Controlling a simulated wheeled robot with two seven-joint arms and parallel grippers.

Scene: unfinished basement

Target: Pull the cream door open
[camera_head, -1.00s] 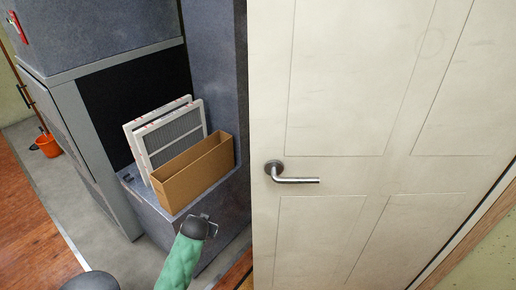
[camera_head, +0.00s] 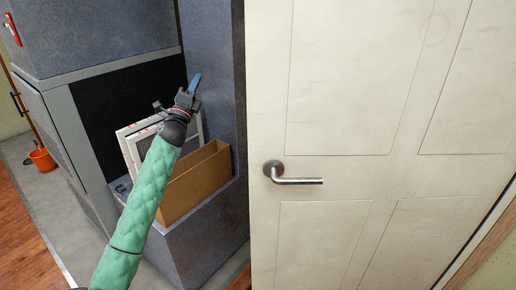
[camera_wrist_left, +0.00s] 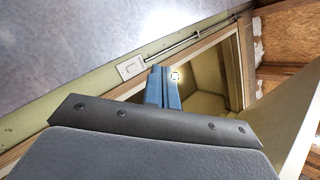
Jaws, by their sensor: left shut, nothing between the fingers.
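The cream door (camera_head: 345,90) fills the right half of the head view. Its metal lever handle (camera_head: 298,181) sits near its left edge. In the wrist view a cream panel (camera_wrist_left: 292,125), likely the door, stands at the right beside a wood-framed opening (camera_wrist_left: 215,75), so the door appears ajar. My left gripper (camera_head: 195,82) is raised left of the door, above and to the left of the handle, touching neither. Its blue fingers (camera_wrist_left: 162,80) are closed together and empty. My right gripper is out of view.
A grey furnace unit (camera_head: 90,40) stands left of the door. A cardboard box (camera_head: 195,182) and white-framed filters (camera_head: 133,140) sit on its low ledge, partly behind my left arm. An orange bucket (camera_head: 42,159) is at the far left. A wall switch (camera_wrist_left: 131,68) shows in the wrist view.

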